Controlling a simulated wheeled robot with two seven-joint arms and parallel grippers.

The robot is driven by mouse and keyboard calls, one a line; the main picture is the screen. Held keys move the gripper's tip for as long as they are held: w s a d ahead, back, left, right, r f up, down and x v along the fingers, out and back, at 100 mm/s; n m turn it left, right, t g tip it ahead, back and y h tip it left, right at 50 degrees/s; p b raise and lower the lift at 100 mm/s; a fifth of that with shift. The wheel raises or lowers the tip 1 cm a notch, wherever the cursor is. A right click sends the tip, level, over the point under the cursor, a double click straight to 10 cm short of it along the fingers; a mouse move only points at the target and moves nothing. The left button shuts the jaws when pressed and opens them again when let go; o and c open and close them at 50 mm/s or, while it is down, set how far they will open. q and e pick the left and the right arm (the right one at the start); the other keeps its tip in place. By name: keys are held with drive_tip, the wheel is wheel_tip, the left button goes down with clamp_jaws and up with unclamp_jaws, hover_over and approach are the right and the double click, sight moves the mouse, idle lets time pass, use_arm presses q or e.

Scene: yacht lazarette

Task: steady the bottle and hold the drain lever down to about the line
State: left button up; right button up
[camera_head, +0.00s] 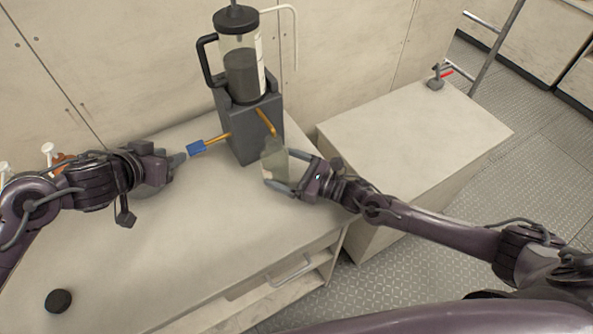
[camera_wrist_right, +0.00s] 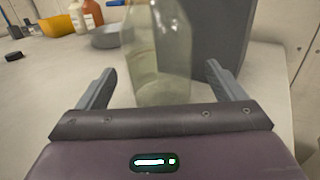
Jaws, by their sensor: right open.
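A dark grey stand (camera_head: 240,140) carries a clear canister (camera_head: 240,62) part filled with dark liquid. The drain lever is a brass rod with a blue grip (camera_head: 196,149) on the stand's left side. A brass spout (camera_head: 266,122) slants down toward a clear, greenish bottle (camera_head: 273,165), upright on the counter. My right gripper (camera_head: 281,171) is open with a finger on either side of the bottle. In the right wrist view the bottle (camera_wrist_right: 162,60) stands between the spread fingers, with visible gaps. My left gripper (camera_head: 180,158) is just left of the blue grip; contact is unclear. I cannot make out a line.
A black round cap (camera_head: 58,300) lies on the counter's front left. White-topped bottles (camera_head: 48,152) stand partly behind my left arm. A lower bench (camera_head: 400,130) at right holds a small grey fitting with a red handle (camera_head: 437,80). The counter's front middle is clear.

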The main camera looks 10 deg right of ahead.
sight(270, 163)
drive_tip(key=shift+x, duration=2.25)
drive_tip(key=shift+c, duration=0.2)
drive_tip(key=c, duration=1.2)
